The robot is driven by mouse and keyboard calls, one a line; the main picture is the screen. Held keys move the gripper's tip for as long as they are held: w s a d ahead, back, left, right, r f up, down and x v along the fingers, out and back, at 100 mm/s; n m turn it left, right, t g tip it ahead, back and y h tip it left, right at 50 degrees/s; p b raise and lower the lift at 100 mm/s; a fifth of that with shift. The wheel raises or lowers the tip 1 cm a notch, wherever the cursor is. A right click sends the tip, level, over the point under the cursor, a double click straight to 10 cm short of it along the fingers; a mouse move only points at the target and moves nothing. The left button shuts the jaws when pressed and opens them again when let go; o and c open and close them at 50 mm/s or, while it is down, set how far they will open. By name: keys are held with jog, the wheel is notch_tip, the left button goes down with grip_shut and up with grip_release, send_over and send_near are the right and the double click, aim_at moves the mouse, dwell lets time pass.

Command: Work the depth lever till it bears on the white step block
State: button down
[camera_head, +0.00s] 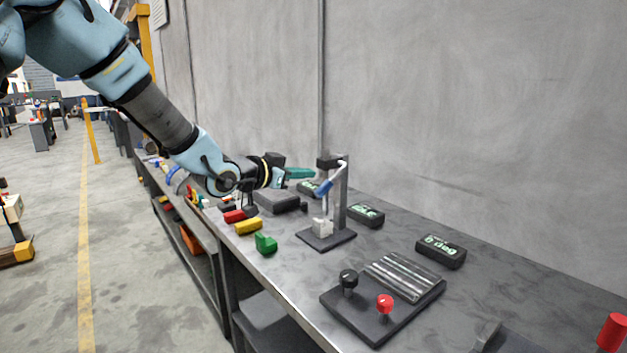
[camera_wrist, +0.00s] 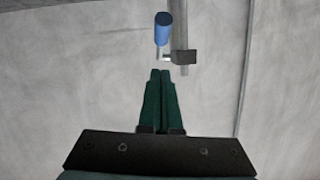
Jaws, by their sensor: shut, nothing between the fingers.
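The depth lever has a blue grip (camera_head: 323,187) on a pale rod, joined near the top of a grey upright post (camera_head: 341,200). The white step block (camera_head: 321,228) sits on the dark base plate (camera_head: 345,236) at the foot of the post, below the lever. My gripper (camera_head: 313,173) is shut and empty, with its green fingers beside the top of the post, left of it. In the wrist view, the blue grip (camera_wrist: 163,28) lies just ahead of the shut fingertips (camera_wrist: 160,71), with a small gap. The step block is not in the wrist view.
Dark readout boxes stand behind and right of the post, one (camera_head: 440,251) showing "0 deg". A dark plate (camera_head: 385,325) with black and red knobs is in front. Red, yellow and green blocks (camera_head: 266,243) lie left of the post. The grey wall is behind.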

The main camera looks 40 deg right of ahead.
aim_at(317, 194)
jog(key=shift+w+d+f+p, duration=0.2)
jog(key=shift+d+f+p, duration=0.2)
jog(key=shift+d+f, duration=0.6)
jog(key=shift+w+d+f+p, duration=0.2)
jog(key=shift+d+f+p, duration=0.15)
jog(key=shift+d+f, duration=0.55)
jog(key=shift+f, duration=0.1)
jog(key=f+h+b, duration=0.1)
jog(key=b, duration=0.3)
jog(key=shift+d+f, duration=0.15)
jog(key=shift+f, duration=0.25)
jog(key=f+b, duration=0.1)
jog(key=b, duration=0.2)
jog(key=shift+d+f+h, duration=0.1)
jog(key=shift+d+h, duration=0.2)
jog(key=shift+d, duration=0.05)
